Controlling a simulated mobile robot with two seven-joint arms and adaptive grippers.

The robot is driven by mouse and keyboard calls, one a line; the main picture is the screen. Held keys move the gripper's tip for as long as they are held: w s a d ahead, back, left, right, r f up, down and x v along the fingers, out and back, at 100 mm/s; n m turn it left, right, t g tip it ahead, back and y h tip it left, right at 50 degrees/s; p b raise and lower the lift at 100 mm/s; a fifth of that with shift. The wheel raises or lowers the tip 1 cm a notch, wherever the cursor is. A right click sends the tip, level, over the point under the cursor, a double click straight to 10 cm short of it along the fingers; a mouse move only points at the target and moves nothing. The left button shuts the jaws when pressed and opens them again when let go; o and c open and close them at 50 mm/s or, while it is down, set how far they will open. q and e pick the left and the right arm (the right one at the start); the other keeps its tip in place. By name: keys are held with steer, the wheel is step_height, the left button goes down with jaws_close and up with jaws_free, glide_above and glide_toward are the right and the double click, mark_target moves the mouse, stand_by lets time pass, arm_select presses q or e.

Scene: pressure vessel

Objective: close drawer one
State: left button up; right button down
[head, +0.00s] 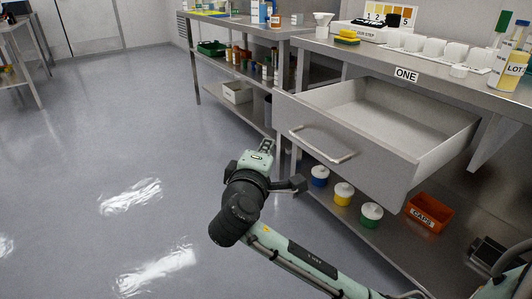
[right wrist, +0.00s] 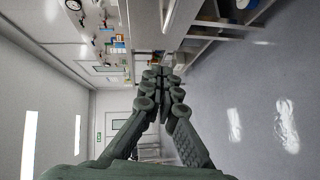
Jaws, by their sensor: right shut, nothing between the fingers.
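Drawer one (head: 350,128) is pulled far out from under the counter in the head view, and its tray is empty. The label ONE (head: 405,75) is on the counter edge above it. The drawer's bar handle (head: 318,148) is on its front panel. My right gripper (head: 267,146) is just left of the drawer front, apart from the handle. Its fingers are shut and empty, as the right wrist view (right wrist: 160,76) also shows. My left gripper is not in view.
The lower shelf holds jars (head: 343,193) and an orange CAPS bin (head: 429,212). The counter carries white cups (head: 433,47) and bottles. Another workbench (head: 245,28) stands behind. The floor (head: 120,130) to the left is clear.

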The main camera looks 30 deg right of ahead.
mark_target(290, 132)
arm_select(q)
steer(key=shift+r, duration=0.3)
arm_select(e)
steer(key=w+d+f, duration=0.1)
steer(key=w+d, duration=0.3)
steer(key=d, duration=0.3)
steer(key=shift+f, duration=0.25)
steer(key=shift+d, duration=0.1)
